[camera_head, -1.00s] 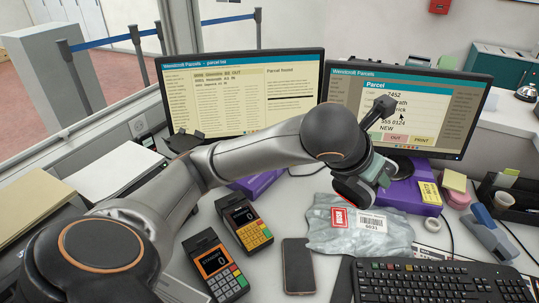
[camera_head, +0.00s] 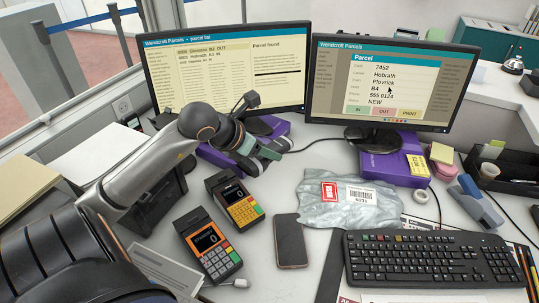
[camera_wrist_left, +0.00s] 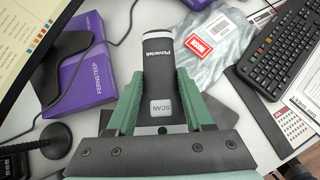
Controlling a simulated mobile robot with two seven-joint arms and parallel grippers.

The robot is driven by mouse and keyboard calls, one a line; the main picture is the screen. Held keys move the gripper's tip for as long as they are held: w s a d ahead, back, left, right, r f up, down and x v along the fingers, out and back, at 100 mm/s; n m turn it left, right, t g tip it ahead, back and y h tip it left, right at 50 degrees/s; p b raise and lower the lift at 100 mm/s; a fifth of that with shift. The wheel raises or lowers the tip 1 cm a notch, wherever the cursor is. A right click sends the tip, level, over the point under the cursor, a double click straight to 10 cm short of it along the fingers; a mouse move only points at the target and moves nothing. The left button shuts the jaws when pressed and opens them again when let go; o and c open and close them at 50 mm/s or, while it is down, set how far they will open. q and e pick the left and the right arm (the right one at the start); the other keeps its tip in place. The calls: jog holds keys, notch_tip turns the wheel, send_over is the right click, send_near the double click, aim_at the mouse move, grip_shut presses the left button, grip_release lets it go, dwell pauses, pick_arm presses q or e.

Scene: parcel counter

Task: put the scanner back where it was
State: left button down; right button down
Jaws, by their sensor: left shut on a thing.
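My left gripper (camera_head: 262,150) is shut on the scanner (camera_wrist_left: 162,75), holding it above the counter in front of the left monitor. In the left wrist view the scanner is a dark, rounded body with a pale end and a grey SCAN button, lying between my green fingers (camera_wrist_left: 163,118). In the head view the scanner is mostly hidden by my gripper. A black stand with a round base (camera_wrist_left: 55,142) shows at the lower left of the left wrist view. In the head view my arm hides most of that area. My right gripper is out of view.
Two monitors (camera_head: 225,65) (camera_head: 390,85) stand on purple boxes (camera_head: 395,165). Two card terminals (camera_head: 208,245) (camera_head: 236,200), a phone (camera_head: 290,241), a grey parcel bag (camera_head: 350,203) and a keyboard (camera_head: 428,259) occupy the front. Clear counter lies between the parcel and the left monitor.

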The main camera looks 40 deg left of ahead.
pick_arm(q)
jog(key=shift+w+a+f, duration=1.45)
jog(key=shift+w+f, duration=0.25)
jog(key=shift+f, duration=0.4)
jog(key=shift+w+a+f, duration=1.4)
jog(key=shift+w+f, duration=0.3)
jog(key=shift+f, duration=0.45)
jog(key=shift+w+a+f, duration=1.45)
jog(key=shift+w+f, duration=0.25)
jog(key=shift+f, duration=0.4)
jog(key=shift+f, duration=0.1)
jog(key=shift+f+b, duration=0.55)
jog(key=shift+c, duration=1.4)
grip_release()
jog(key=shift+r, duration=0.15)
